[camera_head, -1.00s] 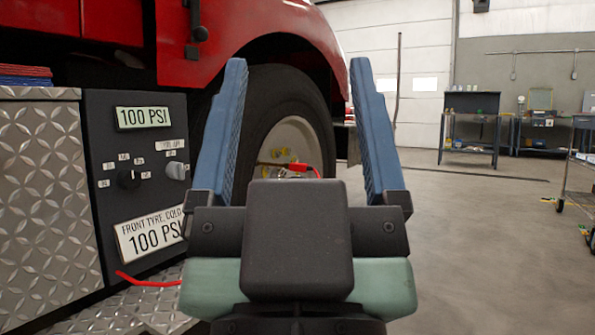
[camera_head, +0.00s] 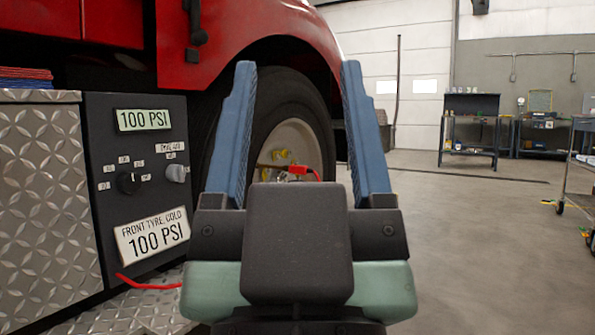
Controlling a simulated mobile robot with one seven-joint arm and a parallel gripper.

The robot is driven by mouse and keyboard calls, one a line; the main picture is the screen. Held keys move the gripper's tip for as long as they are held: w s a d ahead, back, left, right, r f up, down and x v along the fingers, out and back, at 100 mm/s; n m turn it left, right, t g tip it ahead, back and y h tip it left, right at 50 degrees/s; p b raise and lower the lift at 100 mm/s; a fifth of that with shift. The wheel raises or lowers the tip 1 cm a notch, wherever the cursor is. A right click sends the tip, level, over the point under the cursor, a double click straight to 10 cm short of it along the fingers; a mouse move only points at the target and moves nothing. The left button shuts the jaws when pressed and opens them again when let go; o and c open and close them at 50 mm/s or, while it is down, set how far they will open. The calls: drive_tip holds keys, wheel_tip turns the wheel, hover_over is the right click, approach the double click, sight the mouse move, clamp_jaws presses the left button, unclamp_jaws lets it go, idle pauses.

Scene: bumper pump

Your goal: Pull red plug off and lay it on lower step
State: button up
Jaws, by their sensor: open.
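The red plug (camera_head: 303,171) is on the wheel hub of the front tyre, in the middle of the head view. It shows between my gripper's fingers, farther away, with yellow bits beside it. My gripper (camera_head: 298,70) is open and empty, its two blue fingers pointing ahead and apart from the plug. The gripper body hides the lower part of the wheel. The lower step (camera_head: 110,310) is a diamond-plate surface at the lower left, partly hidden by my gripper. A red hose (camera_head: 145,284) lies over it, running behind my gripper.
A dark pump panel (camera_head: 160,150) with dials and "100 PSI" signs stands at the left beside a diamond-plate box (camera_head: 45,200). The red fender (camera_head: 260,35) overhangs the tyre (camera_head: 275,105).

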wheel_tip(320, 180, up, 31)
drive_tip(key=p, duration=3)
drive_tip(key=shift+p, duration=0.3)
drive_tip(key=shift+c, duration=0.3)
